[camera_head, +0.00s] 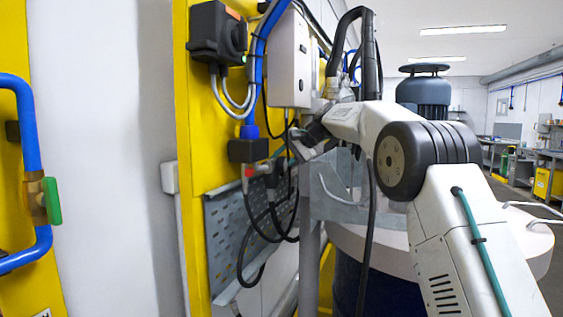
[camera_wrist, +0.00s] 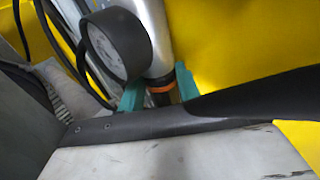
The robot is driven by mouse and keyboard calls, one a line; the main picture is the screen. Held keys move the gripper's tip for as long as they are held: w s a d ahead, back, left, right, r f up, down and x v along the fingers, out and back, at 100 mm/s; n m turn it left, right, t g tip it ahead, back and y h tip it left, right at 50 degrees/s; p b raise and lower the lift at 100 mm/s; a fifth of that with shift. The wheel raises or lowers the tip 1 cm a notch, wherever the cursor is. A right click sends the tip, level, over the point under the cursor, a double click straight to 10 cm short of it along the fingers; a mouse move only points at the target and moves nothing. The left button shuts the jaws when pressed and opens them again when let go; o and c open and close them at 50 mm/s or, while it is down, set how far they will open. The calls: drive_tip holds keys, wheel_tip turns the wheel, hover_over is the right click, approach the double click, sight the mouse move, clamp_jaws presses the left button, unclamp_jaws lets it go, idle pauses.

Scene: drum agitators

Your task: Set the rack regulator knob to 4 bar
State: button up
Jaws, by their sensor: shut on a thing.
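The rack regulator shows in the wrist view as a silver cylindrical body (camera_wrist: 158,40) with an orange ring (camera_wrist: 161,88) at its lower end. A round black-rimmed pressure gauge (camera_wrist: 119,43) sits at its left; its dial is turned sideways, blurred and not readable. My gripper (camera_wrist: 160,92) has teal fingers on both sides of the regulator's dark knob (camera_wrist: 163,98), shut on it just below the orange ring. Most of the knob is hidden by my gripper's dark body. In the head view my arm reaches to the yellow rack, and the regulator cannot be made out clearly there.
The yellow rack (camera_head: 195,160) carries a black switch box (camera_head: 217,33), a white box (camera_head: 289,65), blue pipe and black hoses. A perforated grey tray (camera_head: 225,245) hangs below. A drum with a pale top (camera_head: 385,252) stands close to my arm.

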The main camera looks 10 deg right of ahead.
drive_tip(key=shift+r+g+h, duration=0.1)
drive_tip(key=shift+g+h, duration=0.4)
drive_tip(key=o, duration=1)
